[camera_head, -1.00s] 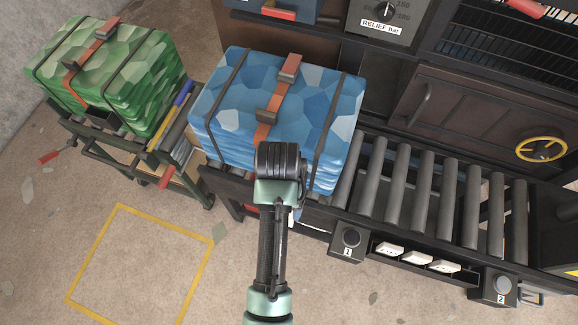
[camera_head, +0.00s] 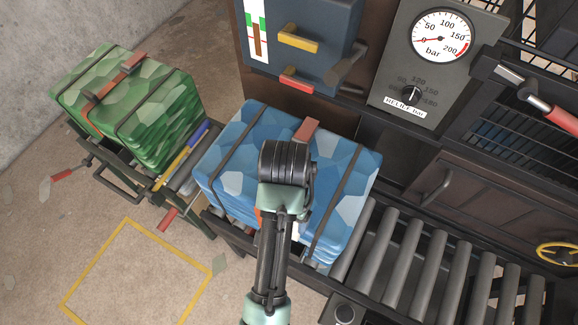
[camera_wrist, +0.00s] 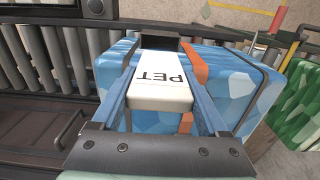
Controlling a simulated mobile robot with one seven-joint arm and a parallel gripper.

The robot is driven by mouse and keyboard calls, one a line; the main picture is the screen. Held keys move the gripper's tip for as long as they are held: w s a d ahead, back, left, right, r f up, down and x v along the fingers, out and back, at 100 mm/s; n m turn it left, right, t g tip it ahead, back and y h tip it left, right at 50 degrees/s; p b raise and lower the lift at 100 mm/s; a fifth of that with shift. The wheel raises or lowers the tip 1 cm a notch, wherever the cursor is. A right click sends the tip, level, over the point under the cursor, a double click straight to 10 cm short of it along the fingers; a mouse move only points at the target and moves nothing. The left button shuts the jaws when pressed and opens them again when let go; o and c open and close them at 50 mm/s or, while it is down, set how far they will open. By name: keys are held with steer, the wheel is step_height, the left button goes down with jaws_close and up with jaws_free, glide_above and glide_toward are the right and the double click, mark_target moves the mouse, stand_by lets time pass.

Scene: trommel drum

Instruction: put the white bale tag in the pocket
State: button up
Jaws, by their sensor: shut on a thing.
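My gripper (camera_wrist: 163,68) is shut on the white bale tag (camera_wrist: 160,92), marked PET, in the wrist view. The tag lies between the two fingers, in front of the blue bale (camera_wrist: 228,80). In the head view my arm stands over the near side of the blue bale (camera_head: 235,150) and hides the gripper. An orange strap (camera_wrist: 195,68) runs over the bale, and its reddish-brown upper piece (camera_head: 306,129) shows in the head view. I cannot clearly make out the pocket, nor whether the tag touches the bale.
The green bale (camera_head: 160,120) sits on a cart at left. Conveyor rollers (camera_head: 405,250) run to the right of the blue bale. A machine with a gauge (camera_head: 441,38) and handles stands behind. A yellow floor outline (camera_head: 100,252) is empty.

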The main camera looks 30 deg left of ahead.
step_height(320, 180, down, 15)
steer(key=shift+f, duration=0.2)
stand_by(0.3)
steer(key=shift+f, duration=0.15)
steer(key=o, duration=1.2)
steer(key=shift+o, duration=0.2)
step_height(320, 180, up, 12)
steer(key=shift+r+b, duration=0.2)
steer(key=shift+b, duration=0.25)
